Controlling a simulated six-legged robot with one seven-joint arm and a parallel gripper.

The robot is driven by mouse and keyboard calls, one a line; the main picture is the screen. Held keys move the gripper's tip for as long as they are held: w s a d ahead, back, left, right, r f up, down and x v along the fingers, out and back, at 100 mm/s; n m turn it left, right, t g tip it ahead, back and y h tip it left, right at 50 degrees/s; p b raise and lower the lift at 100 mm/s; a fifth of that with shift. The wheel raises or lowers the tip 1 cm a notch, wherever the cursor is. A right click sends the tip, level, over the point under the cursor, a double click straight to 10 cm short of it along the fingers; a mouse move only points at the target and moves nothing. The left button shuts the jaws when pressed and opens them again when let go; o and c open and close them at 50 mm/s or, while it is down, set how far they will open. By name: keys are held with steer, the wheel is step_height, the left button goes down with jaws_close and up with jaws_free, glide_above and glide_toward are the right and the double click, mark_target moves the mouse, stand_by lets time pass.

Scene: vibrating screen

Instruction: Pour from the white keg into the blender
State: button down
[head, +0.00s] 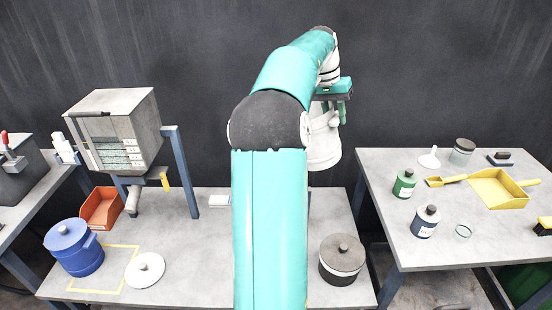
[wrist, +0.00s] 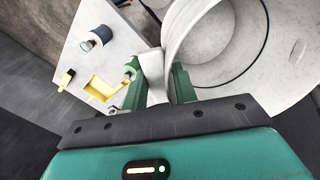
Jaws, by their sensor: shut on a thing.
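The white keg (head: 323,150) hangs from my gripper (head: 341,106), near the back wall and above the gap between the middle and right tables. It looks roughly upright in the head view. In the wrist view my gripper (wrist: 157,85) is shut on a pale part at the side of the keg (wrist: 180,42), and its round opening shows. I cannot make out any contents. No thing is clearly recognisable as the blender; a grey box-shaped machine (head: 112,128) stands on a blue frame at the left. My arm hides part of the middle table.
The middle table (head: 190,265) holds a blue lidded pot (head: 75,247), a white lid (head: 145,269), an orange bin (head: 102,207) and a grey lidded pot (head: 341,259). The right table (head: 400,235) holds bottles (head: 405,184), a jar (head: 462,151) and a yellow dustpan (head: 497,188).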

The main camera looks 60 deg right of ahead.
steer(key=shift+s+d+f+t+y, duration=0.3)
steer(key=shift+s+d+f+t, duration=0.4)
steer(key=shift+s+t, duration=0.25)
steer(key=shift+w+a+t, duration=0.1)
steer(key=shift+t, duration=0.15)
steer(key=shift+w, duration=0.2)
steer(key=shift+s+r, duration=0.15)
steer(key=shift+r+t, duration=0.3)
steer(key=shift+r, duration=1)
